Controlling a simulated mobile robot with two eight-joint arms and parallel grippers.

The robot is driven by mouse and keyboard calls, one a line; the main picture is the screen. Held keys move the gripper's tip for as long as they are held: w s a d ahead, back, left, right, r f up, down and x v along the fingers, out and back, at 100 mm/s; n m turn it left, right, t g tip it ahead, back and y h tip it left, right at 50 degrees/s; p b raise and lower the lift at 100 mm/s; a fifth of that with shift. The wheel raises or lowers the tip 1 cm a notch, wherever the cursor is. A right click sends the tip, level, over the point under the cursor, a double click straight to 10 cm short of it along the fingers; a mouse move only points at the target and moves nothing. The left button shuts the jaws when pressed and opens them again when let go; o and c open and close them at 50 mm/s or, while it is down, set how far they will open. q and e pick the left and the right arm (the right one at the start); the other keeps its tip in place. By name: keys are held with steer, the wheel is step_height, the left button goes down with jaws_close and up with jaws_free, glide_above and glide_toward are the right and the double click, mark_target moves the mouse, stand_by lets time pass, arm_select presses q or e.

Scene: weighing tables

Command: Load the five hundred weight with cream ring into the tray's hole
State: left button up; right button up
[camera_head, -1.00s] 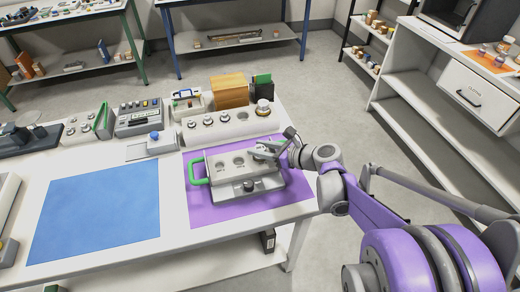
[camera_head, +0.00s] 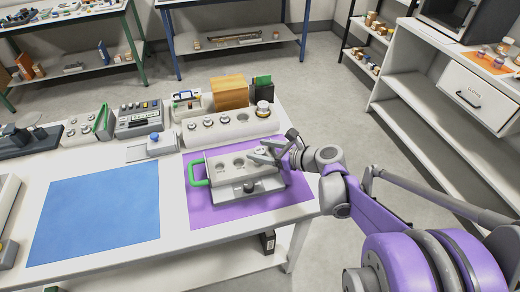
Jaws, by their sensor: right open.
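The grey tray (camera_head: 222,181) with a green handle (camera_head: 198,173) at its left end lies on the purple mat (camera_head: 207,213). Round holes show in its top, and a dark knob sits on its front. My right gripper (camera_head: 256,151) is open over the tray's right rear part, its fingers pointing left. I see nothing between the fingers. Behind the tray, a pale rack (camera_head: 226,133) holds several metal-topped weights. The largest weight (camera_head: 263,107) stands at its right end and looks pale around the side. Markings are too small to read. My left gripper is not in view.
A blue mat (camera_head: 95,210) lies clear on the left of the table. A small scale (camera_head: 154,145), a control box (camera_head: 139,118) and a wooden block (camera_head: 229,92) stand toward the back. The table's right edge is close to the purple mat.

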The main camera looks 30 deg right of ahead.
steer(key=p+v, duration=0.1)
steer(key=v, duration=1)
steer(key=shift+s, duration=0.2)
